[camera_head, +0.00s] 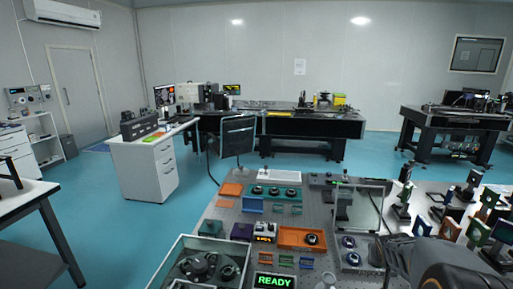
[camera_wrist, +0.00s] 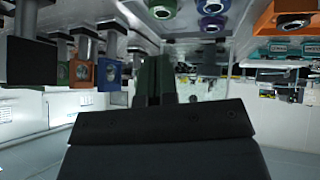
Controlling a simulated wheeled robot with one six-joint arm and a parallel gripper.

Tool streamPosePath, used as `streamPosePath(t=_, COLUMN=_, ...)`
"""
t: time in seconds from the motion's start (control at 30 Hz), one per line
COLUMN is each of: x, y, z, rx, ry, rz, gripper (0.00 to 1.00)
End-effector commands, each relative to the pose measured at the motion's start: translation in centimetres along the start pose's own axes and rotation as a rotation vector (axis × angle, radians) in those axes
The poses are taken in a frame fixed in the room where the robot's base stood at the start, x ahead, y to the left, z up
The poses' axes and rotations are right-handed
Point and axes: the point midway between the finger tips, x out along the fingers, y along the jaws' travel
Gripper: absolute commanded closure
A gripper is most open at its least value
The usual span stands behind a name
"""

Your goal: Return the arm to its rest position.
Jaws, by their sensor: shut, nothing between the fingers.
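My arm (camera_head: 440,264) reaches in from the lower right corner of the head view, low over the right part of the near optical table (camera_head: 222,214). In the wrist view my gripper (camera_wrist: 154,82) shows as dark fingers close together beyond a wide dark body. It is shut, and nothing shows between the fingers. The wrist picture is upside down, with the table and its parts along the top. The fingertips are hard to make out in the head view.
Optic mounts on posts (camera_head: 402,199) crowd the table right of and behind my arm. A clear-walled box (camera_head: 360,215) stands just left of it. A READY display (camera_head: 275,281), an orange tray (camera_head: 301,238) and a glass-sided box (camera_head: 203,262) lie further left. Open floor (camera_head: 108,216) lies left of the table.

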Motion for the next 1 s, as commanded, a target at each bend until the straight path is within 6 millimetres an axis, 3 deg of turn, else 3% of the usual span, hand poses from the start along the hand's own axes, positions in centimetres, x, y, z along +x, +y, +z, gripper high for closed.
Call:
streamPosePath(t=0.1, x=-5.4, y=-4.0, z=5.5, rx=-0.047, ry=-0.227, rz=-0.057, gripper=1.0)
streamPosePath(t=0.2, x=-9.9, y=-7.2, z=9.7, rx=-0.099, ry=-0.367, rz=-0.139, gripper=1.0)
streamPosePath(t=0.33, x=-14.7, y=-10.3, z=13.3, rx=-0.159, ry=-0.445, rz=-0.24, gripper=1.0)
streamPosePath(t=0.43, x=-16.9, y=-11.8, z=14.2, rx=-0.188, ry=-0.422, rz=-0.291, gripper=1.0)
streamPosePath(t=0.6, x=-18.8, y=-13.0, z=13.8, rx=-0.24, ry=-0.342, rz=-0.333, gripper=1.0)
streamPosePath(t=1.0, x=-19.2, y=-13.4, z=13.7, rx=-0.258, ry=-0.327, rz=-0.343, gripper=1.0)
